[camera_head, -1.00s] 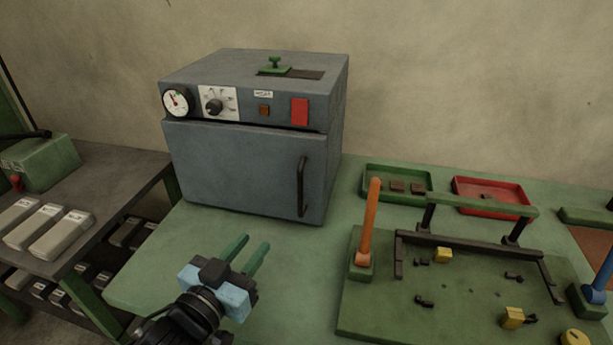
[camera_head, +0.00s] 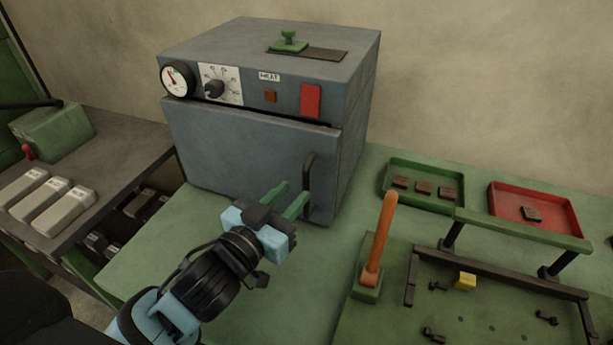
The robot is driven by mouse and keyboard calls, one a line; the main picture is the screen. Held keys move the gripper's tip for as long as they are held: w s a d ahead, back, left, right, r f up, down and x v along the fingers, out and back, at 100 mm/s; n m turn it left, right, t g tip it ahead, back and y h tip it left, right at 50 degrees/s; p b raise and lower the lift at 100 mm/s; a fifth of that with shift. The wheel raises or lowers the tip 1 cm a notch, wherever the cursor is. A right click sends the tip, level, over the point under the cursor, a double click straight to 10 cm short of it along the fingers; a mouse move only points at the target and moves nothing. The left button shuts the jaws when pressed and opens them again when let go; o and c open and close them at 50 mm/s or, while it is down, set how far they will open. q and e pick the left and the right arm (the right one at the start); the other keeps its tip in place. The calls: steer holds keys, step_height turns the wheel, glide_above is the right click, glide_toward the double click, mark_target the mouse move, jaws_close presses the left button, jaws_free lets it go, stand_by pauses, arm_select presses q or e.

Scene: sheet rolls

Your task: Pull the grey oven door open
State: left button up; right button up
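The grey oven (camera_head: 340,100) stands on the green table against the wall. Its grey door (camera_head: 235,150) looks closed, with a thin dark gap along its top edge. A black vertical handle (camera_head: 308,182) is on the right side of the door. My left gripper (camera_head: 292,195) is in front of the door's lower right, its green fingers pointing at the handle. The fingers are apart, with the tips just left of and close to the handle's lower part. I cannot tell whether they touch it. My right gripper is not in view.
An orange upright lever (camera_head: 380,235) stands right of the gripper. A green tray (camera_head: 425,200) and a red tray (camera_head: 560,203) with brown pieces lie to the right. A dark frame (camera_head: 500,272) crosses the green board. Green table (camera_head: 165,245) shows clear left of my arm.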

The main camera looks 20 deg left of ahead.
mark_target(304, 181)
arm_select(q)
steer(key=x, duration=0.6)
steer(key=shift+s, duration=0.1)
jaws_close()
